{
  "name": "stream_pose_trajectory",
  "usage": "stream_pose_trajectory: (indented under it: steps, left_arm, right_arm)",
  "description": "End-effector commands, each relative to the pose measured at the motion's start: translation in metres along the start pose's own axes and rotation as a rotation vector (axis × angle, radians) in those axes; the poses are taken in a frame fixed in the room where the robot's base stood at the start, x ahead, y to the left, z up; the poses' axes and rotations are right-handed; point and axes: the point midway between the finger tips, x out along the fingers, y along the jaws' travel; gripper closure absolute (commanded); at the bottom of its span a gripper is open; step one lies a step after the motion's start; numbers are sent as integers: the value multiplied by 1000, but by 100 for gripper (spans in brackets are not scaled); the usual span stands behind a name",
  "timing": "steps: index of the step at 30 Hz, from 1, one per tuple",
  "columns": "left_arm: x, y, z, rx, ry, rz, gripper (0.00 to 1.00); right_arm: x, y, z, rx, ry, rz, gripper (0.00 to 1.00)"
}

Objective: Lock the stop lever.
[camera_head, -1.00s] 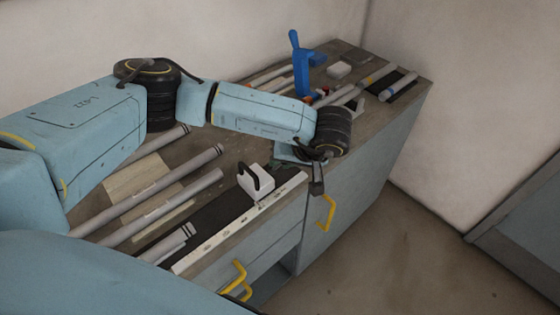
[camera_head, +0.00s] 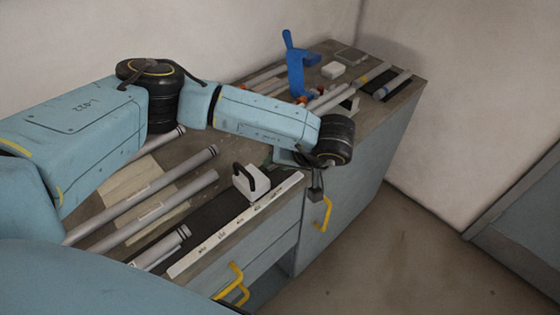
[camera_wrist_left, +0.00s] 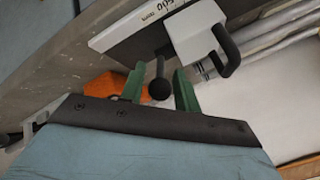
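The stop is a white block with a black loop handle (camera_head: 251,182), standing by the white scale strip (camera_head: 235,228) at the bench front. The block (camera_wrist_left: 196,32) also shows at the top of the left wrist view. A dark lever with a round black knob (camera_wrist_left: 159,88) shows below it there; I take it as the stop lever. My left gripper's green fingers (camera_wrist_left: 160,90) are apart, one on each side of the knob, with visible gaps. In the head view the wrist hides most of this gripper. My right gripper is not in view.
Grey tubes (camera_head: 150,200) lie on the bench left of the block. A blue upright clamp-like tool (camera_head: 297,68) and a small white block (camera_head: 332,70) stand farther back. Yellow handles (camera_head: 324,212) stick out from the cabinet front. An orange part (camera_wrist_left: 104,86) lies beside the left finger.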

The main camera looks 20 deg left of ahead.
Motion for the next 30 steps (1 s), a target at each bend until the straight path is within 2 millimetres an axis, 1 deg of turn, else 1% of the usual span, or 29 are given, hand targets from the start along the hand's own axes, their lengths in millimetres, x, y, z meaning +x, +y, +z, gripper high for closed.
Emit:
stream_pose_trajectory:
  steps: [4,7,11,18,21,25,30]
  left_arm:
    - [-4,0,0,0,0,1,68]
    - [-17,1,0,0,1,3,68]
    - [-44,2,0,0,3,5,68]
    - [-99,0,-2,1,6,4,68]
    - [-116,0,-1,0,5,2,68]
    - [-129,0,-1,-1,3,2,68]
    - [-134,0,0,0,1,0,68]
  right_arm:
    - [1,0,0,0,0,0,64]
    - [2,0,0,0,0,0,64]
    - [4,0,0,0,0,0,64]
    - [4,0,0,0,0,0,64]
    - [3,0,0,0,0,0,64]
    - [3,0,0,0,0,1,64]
    - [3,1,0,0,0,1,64]
